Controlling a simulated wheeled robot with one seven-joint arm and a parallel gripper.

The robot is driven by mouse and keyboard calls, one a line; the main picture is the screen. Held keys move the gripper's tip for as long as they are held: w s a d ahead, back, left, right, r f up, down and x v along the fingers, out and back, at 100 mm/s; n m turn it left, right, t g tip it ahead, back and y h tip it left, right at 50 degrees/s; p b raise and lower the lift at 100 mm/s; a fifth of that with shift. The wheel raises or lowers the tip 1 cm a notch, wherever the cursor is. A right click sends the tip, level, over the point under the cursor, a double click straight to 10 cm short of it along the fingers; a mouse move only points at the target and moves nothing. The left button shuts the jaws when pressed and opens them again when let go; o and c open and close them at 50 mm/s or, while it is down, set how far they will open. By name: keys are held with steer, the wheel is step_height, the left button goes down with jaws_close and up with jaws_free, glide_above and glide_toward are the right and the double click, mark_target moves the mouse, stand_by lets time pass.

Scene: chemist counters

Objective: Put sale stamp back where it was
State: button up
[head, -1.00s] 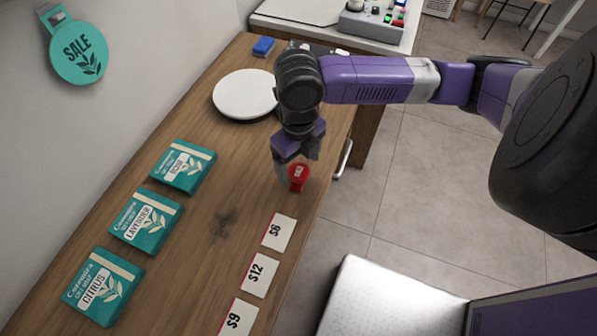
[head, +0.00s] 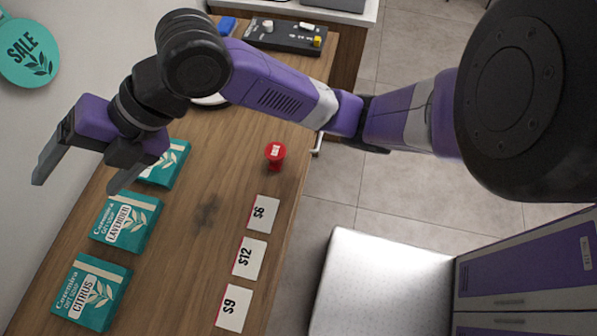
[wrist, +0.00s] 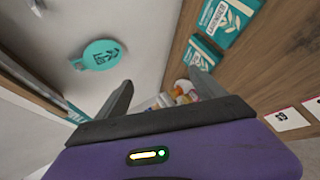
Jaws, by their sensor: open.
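The red stamp (head: 275,155), with a small white label on top, stands upright on the wooden counter near its right edge, just beyond the $6 card. My gripper (head: 80,183) is open and empty. In the head view it appears well left of the stamp, over the wall side of the counter near the teal packets, and apart from the stamp. In the wrist view my open fingers (wrist: 158,82) point toward the wall. I cannot see the stamp in that view.
Teal boxes labelled Lavender (head: 126,221) and Citrus (head: 91,291) line the counter's left; another is partly behind my gripper. Price cards (head: 249,258) line the right. A teal SALE sign (head: 28,52) is at the wall.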

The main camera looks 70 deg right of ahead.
steer(key=w+a+r+m+t+y, duration=0.1)
steer(key=w+a+r+m+t, duration=0.2)
steer(key=a+r+m+t, duration=0.55)
steer(key=s+d+f+m+h, duration=0.4)
steer(key=s+f+m, duration=0.3)
steer(key=m, duration=0.2)
steer(key=s+d+f+m+h, duration=0.4)
steer(key=s+f+m, duration=0.25)
steer(key=m, duration=0.25)
steer(key=s+d+f+g, duration=0.1)
steer(key=s+d+f, duration=0.2)
steer(key=s, duration=0.7)
steer(key=s+d+f+g, duration=0.1)
steer(key=s+d+f, duration=0.2)
steer(key=s, duration=0.7)
steer(key=shift+s+d+f+n+h, duration=0.2)
steer(key=shift+s+d+n+h, duration=0.15)
steer(key=shift+d, duration=0.4)
steer(key=shift+f+g, duration=0.1)
steer(key=shift+g, duration=0.15)
